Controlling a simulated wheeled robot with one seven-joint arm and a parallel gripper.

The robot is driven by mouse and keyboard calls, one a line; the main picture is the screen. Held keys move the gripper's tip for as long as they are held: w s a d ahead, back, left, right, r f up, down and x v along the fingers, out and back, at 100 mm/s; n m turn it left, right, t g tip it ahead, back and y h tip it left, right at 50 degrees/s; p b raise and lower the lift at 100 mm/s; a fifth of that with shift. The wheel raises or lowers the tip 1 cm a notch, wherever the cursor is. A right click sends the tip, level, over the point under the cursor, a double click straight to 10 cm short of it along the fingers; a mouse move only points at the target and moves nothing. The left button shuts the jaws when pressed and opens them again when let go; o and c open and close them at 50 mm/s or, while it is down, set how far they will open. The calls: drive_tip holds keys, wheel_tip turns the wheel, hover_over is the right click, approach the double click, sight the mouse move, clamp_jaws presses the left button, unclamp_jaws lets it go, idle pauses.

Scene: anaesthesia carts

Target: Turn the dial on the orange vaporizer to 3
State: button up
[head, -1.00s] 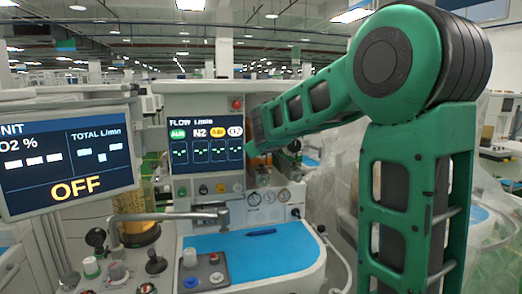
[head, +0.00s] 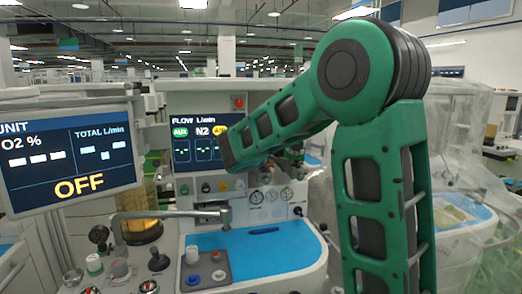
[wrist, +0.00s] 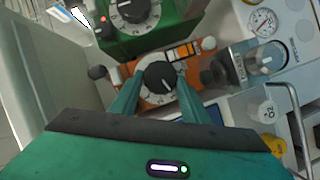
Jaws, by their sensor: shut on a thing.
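The orange vaporizer (wrist: 184,52) is in the middle of the wrist view, with a black dial (wrist: 160,77) on a white scale plate. My gripper (wrist: 158,88) is shut on this dial, one finger on each side of it. A white pointer line shows on the knob, but the scale numbers are too small to read. In the head view my green arm hides the vaporizer and the gripper.
A green vaporizer (wrist: 150,30) with its own black dial sits right beside the orange one. Gauges (wrist: 263,22) and a grey knob (wrist: 265,58) are to the right. In the head view, the blue worktop (head: 265,255) is mostly clear, and an OFF screen (head: 75,160) stands left.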

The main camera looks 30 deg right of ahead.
drive_tip(key=shift+a+f, duration=0.2)
drive_tip(key=shift+a, duration=0.05)
drive_tip(key=o, duration=0.8)
drive_tip(key=shift+d+r, duration=0.1)
drive_tip(key=v, duration=1)
drive_tip(key=shift+s+a, duration=0.2)
drive_tip(key=shift+a, duration=0.05)
